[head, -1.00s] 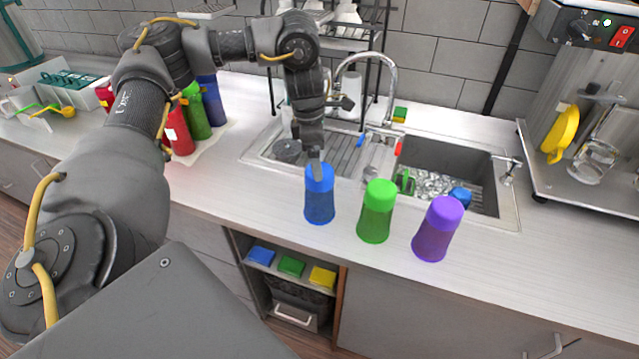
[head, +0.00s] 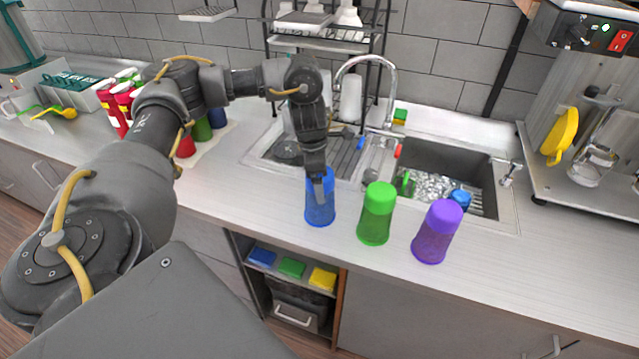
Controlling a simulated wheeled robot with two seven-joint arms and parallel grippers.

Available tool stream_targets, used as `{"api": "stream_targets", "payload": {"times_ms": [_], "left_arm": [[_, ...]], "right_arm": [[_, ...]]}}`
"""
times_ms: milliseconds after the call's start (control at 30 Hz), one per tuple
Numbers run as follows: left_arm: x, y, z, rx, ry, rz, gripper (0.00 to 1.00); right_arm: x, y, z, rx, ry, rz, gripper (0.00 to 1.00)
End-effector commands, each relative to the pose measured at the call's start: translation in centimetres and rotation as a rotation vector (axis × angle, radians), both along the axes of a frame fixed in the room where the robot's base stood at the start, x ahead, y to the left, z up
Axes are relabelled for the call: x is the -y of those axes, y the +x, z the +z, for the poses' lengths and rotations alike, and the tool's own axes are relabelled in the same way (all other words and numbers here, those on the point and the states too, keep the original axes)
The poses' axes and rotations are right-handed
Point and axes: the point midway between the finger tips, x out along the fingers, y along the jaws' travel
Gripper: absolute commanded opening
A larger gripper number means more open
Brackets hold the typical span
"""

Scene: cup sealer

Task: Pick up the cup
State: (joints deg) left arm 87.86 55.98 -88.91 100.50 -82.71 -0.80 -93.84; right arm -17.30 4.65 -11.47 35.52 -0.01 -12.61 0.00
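My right gripper is not in view.
The sink (head: 436,155) with a faucet (head: 385,80) lies behind the cups. Several bottles stand at the left beyond my arm. A machine (head: 590,30) stands at the right. The counter right of the purple cup is clear.

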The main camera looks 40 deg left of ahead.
Motion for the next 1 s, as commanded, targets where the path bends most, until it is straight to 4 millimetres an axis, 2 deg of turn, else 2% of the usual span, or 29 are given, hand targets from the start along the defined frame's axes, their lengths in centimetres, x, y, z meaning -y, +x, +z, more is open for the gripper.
{"api": "stream_targets", "payload": {"times_ms": [100, 500, 800, 1000], "left_arm": [[0.0, 0.0, 0.0, 0.001, -0.001, 0.000, 0.91], [0.0, 0.0, 0.0, 0.001, 0.000, 0.000, 0.40], [0.0, 0.1, 0.2, 0.003, 0.000, 0.000, 0.40], [0.0, 0.2, 1.6, 0.007, 0.000, 0.000, 0.40]], "right_arm": [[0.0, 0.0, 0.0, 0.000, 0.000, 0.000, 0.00], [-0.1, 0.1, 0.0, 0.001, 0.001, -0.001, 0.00], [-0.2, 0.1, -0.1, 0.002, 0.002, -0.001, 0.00], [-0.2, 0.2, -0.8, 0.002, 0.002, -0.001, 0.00]]}}
